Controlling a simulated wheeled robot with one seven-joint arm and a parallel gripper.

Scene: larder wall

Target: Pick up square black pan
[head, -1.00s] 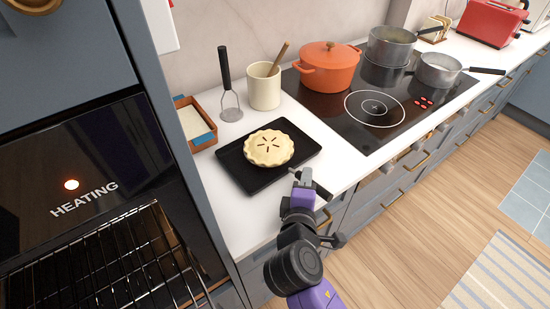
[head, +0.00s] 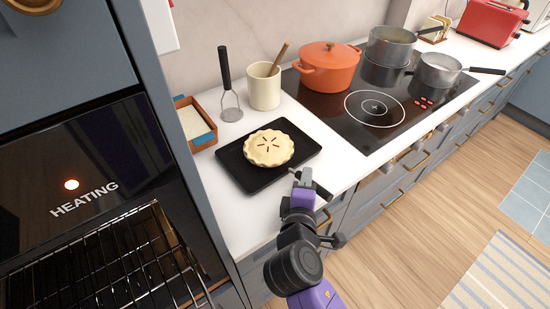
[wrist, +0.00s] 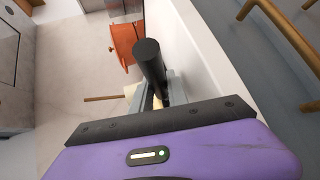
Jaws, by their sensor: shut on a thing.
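The square black pan (head: 240,176) lies flat on the white counter with a pale pie (head: 269,148) on it. The pan's flat part is hidden in the wrist view. In the head view the handle's end (head: 323,191) shows just right of my gripper.
A black cooktop (head: 350,125) with an orange pot (head: 328,66) and grey pans lies to the right. A cream crock (head: 264,91), a masher (head: 228,85) and a small tray (head: 195,122) stand behind. The oven (head: 95,190) at left is open with a rack (head: 115,260).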

